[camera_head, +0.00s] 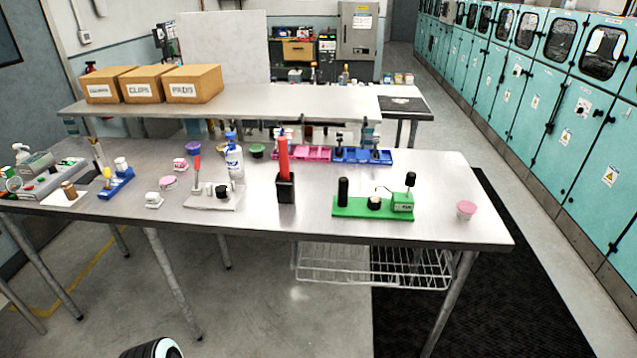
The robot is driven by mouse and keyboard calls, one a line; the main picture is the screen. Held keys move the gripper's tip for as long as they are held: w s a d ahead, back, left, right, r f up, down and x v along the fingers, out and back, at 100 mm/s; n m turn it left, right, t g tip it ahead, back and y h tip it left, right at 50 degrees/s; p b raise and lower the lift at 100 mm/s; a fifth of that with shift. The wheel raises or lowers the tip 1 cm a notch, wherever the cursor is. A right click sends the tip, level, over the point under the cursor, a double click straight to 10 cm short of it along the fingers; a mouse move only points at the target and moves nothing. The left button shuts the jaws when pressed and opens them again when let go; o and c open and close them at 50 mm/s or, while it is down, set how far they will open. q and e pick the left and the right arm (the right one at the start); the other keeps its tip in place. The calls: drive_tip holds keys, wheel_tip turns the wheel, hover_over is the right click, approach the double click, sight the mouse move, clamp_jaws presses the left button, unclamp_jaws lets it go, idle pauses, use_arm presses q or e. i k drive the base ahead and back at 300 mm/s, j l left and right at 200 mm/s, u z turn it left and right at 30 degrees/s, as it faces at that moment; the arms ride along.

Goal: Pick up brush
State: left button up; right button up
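I cannot tell for certain which item is the brush. A thick red upright item (284,158) stands in a black square holder (286,188) near the middle of the table. A thinner item with a red top (197,165) stands on a small light tray (212,203) to its left. A slim tan stick-like item (97,152) stands near a blue holder (117,184) at the left. Neither of my grippers shows. A dark and white rounded part at the bottom edge, left of centre, is too cut off to identify.
The metal table (440,185) has bare room at its right end. A green block (372,207) carries black parts, beside a pink-topped cup (466,210). A white-and-blue bottle (233,160) and pink and blue trays (361,156) stand behind. Boxes (193,84) sit on the rear bench.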

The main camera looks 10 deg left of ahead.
sight(281, 142)
drive_tip(key=j+z, duration=0.1)
drive_tip(key=z, duration=0.25)
drive_tip(key=j+z, duration=0.15)
drive_tip(key=z, duration=0.2)
drive_tip(key=j+z, duration=0.15)
drive_tip(key=z, duration=0.2)
drive_tip(key=j+z, duration=0.25)
drive_tip(key=j, duration=0.3)
drive_tip(key=k+j+z, duration=0.15)
drive_tip(key=j+z, duration=0.15)
drive_tip(key=j, duration=0.2)
